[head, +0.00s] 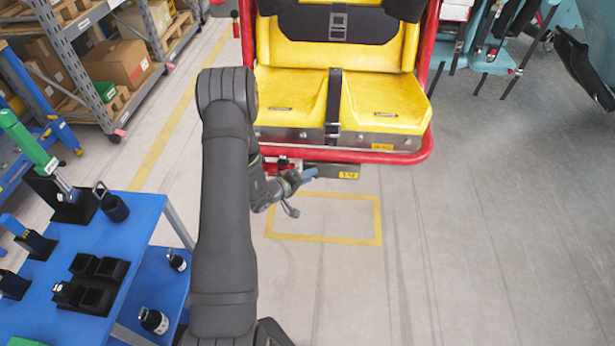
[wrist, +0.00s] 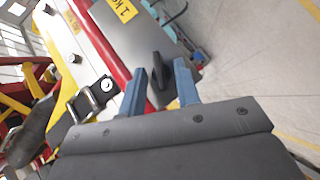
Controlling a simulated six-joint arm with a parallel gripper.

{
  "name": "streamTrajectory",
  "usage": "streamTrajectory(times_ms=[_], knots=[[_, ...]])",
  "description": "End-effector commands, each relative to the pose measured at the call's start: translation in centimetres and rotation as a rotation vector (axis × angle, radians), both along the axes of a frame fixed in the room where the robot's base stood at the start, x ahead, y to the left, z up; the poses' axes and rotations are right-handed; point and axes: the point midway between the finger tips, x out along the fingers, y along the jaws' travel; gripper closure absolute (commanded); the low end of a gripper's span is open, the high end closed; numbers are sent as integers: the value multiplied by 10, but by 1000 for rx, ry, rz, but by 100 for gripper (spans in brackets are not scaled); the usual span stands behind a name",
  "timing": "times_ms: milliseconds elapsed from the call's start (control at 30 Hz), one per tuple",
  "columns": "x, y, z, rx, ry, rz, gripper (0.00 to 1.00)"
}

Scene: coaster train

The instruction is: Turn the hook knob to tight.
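The black knob (wrist: 160,72) sits on a grey metal plate (wrist: 143,38) in the wrist view. It shows between the two blue-grey fingers of my gripper (wrist: 161,66), with a gap visible on each side. My gripper is open; I cannot tell how deep the fingers reach around the knob. In the head view my gripper (head: 304,177) is under the front edge of the yellow double seat (head: 385,100), by a plate with a yellow label (head: 348,175). The knob cannot be made out there. A metal loop latch (wrist: 90,98) is left of the fingers in the wrist view.
A red tube frame (head: 410,157) runs just above my gripper, along the seat's lower edge. A blue bench (head: 135,215) with tools and holders stands at left, before shelves with boxes (head: 118,63). The floor at right is open.

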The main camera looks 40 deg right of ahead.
Motion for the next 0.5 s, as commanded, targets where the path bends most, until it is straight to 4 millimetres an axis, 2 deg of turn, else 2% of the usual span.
streamTrajectory(times_ms=[200,367,500], knots=[[0,0,0,0,0,0,70],[0,0,0,0,0,0,99],[0,0,0,1,-1,0,100]])
